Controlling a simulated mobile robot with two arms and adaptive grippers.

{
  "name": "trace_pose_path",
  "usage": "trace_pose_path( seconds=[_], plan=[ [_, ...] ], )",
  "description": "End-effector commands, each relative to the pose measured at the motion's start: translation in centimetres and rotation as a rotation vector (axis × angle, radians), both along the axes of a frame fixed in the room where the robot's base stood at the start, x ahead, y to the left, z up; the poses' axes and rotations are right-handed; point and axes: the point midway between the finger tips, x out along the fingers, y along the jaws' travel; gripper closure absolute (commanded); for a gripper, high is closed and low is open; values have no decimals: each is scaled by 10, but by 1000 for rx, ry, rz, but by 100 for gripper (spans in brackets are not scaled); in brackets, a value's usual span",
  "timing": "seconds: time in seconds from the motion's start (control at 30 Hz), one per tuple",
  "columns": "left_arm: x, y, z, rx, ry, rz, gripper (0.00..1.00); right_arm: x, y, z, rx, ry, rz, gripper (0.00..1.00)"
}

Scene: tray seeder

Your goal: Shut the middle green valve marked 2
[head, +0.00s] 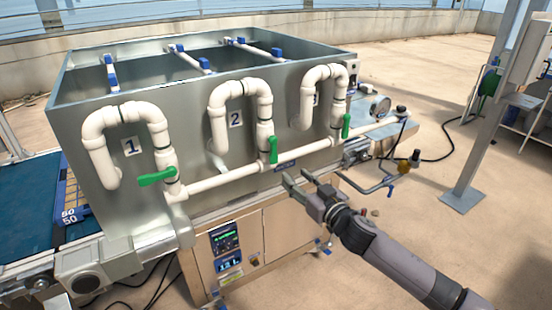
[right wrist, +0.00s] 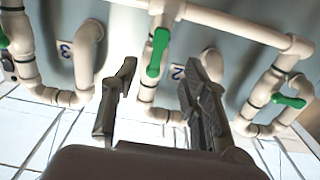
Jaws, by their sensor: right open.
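The middle green valve handle (head: 273,150) sits on the white vertical pipe beside the label 2 (head: 235,118). The handle points along its pipe, upright. In the right wrist view, which shows the pipes upside down, the same handle (right wrist: 158,52) lies beyond and between the fingers. My right gripper (head: 298,178) is open and empty, a little right of and below the handle in the head view, apart from it. It also shows in the right wrist view (right wrist: 157,76). My left gripper is not in view.
Valve 1's green handle (head: 157,177) lies crosswise to its pipe; valve 3's handle (head: 346,126) points along its pipe. A white horizontal pipe (head: 225,180) joins them below, ending near a gauge (head: 380,107). The metal tank (head: 75,110) stands behind. A control panel (head: 225,240) is below.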

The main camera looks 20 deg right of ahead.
Motion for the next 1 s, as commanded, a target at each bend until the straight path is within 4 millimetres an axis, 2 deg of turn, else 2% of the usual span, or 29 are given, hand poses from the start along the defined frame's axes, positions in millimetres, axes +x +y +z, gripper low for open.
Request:
trace_pose_path(
  seconds=[0.03,0.3,0.5,0.7,1.0],
  plan=[
    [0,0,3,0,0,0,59,11,0,3,0,-3,-2,59],
    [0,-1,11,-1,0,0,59,64,7,3,1,-2,-2,59],
    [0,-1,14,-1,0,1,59,96,11,1,1,-1,-1,59],
    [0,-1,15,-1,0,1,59,111,13,0,1,0,-1,59],
    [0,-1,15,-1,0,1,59,114,14,-1,0,0,1,59]
  ],
)
